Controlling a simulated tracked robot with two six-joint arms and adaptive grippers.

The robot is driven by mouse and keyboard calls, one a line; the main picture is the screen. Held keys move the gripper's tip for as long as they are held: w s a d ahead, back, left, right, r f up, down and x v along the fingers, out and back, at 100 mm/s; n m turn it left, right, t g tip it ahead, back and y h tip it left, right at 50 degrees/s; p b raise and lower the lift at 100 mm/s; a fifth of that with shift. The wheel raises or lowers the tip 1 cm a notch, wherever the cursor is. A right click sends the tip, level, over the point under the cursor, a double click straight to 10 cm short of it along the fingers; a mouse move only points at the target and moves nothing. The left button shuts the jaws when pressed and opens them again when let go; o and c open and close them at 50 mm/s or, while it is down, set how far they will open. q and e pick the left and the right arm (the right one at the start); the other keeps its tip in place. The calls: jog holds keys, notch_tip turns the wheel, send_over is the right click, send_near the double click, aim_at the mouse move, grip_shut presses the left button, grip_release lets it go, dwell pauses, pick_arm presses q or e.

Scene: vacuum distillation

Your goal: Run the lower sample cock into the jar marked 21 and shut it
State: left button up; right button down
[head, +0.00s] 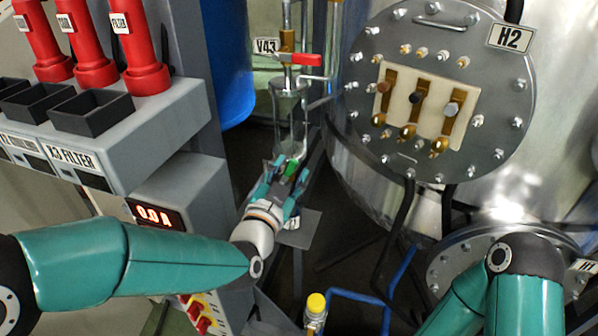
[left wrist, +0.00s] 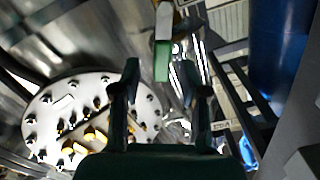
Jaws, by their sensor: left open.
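A green handle (head: 292,168) sits at the lower end of the upright glass vessel (head: 290,110); it seems to be the lower cock. My left gripper (head: 285,172) is open around or just in front of this handle. In the left wrist view the green handle (left wrist: 162,60) shows beyond and between the spread fingers (left wrist: 162,75), with a gap on both sides. Above the vessel is a valve with a red lever (head: 299,59), tagged V43. I cannot make out a jar marked 21. My right gripper is out of view; only its arm shows at lower right.
A grey bench with red cylinders (head: 95,50) and black trays (head: 90,112) stands left, its display (head: 156,216) below. A round flange marked H2 (head: 440,90) is at right. A small plate (head: 300,228) lies below the gripper. A yellow-capped fitting (head: 316,303) is in front.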

pick_arm(q)
grip_shut()
